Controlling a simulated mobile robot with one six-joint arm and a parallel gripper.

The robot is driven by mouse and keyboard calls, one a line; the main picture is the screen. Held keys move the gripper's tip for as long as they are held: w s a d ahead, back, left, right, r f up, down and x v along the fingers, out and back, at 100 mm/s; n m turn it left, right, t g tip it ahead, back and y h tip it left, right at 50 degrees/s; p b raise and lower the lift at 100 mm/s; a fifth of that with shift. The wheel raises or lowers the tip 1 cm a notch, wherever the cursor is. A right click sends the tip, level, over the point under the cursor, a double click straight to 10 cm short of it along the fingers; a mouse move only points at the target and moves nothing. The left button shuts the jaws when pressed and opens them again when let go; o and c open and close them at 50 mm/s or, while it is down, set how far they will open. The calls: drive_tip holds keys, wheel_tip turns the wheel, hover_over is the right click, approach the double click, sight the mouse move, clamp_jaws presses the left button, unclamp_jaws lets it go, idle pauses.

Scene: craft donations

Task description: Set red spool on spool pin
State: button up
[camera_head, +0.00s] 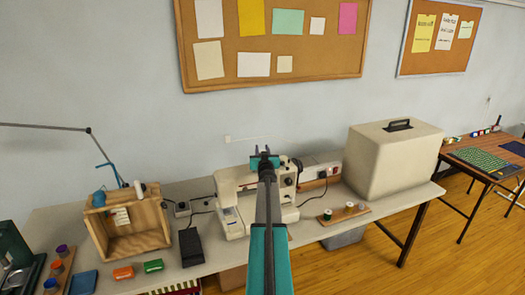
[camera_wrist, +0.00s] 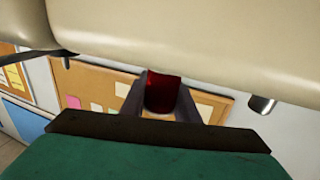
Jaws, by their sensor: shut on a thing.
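The red spool (camera_wrist: 163,92) shows dark red between the two fingers of my gripper (camera_wrist: 161,104) in the wrist view. My gripper is shut on it. In the head view my gripper (camera_head: 264,153) is raised at the top of my arm, in front of the sewing machine (camera_head: 232,182); the red spool cannot be made out there. The cream sewing machine stands on the table, partly covered by my arm. A large cream surface fills the top of the wrist view, close to the spool. I cannot clearly make out the spool pin; a small metal piece (camera_wrist: 262,105) projects from the cream surface.
A cream case (camera_head: 392,165) stands right of the machine. A small wooden board with several spools (camera_head: 343,222) lies in front of it. A wooden crate (camera_head: 135,245), a black pedal (camera_head: 190,247) and a thin lamp arm (camera_head: 50,127) are at left.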

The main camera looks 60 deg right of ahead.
drive_tip(key=shift+f, duration=0.4)
drive_tip(key=o, duration=1.1)
drive_tip(key=b+v, duration=0.2)
drive_tip(key=v, duration=1.1)
drive_tip(key=shift+s+a+b, duration=0.25)
drive_tip(key=shift+a+b, duration=0.05)
idle(1.0)
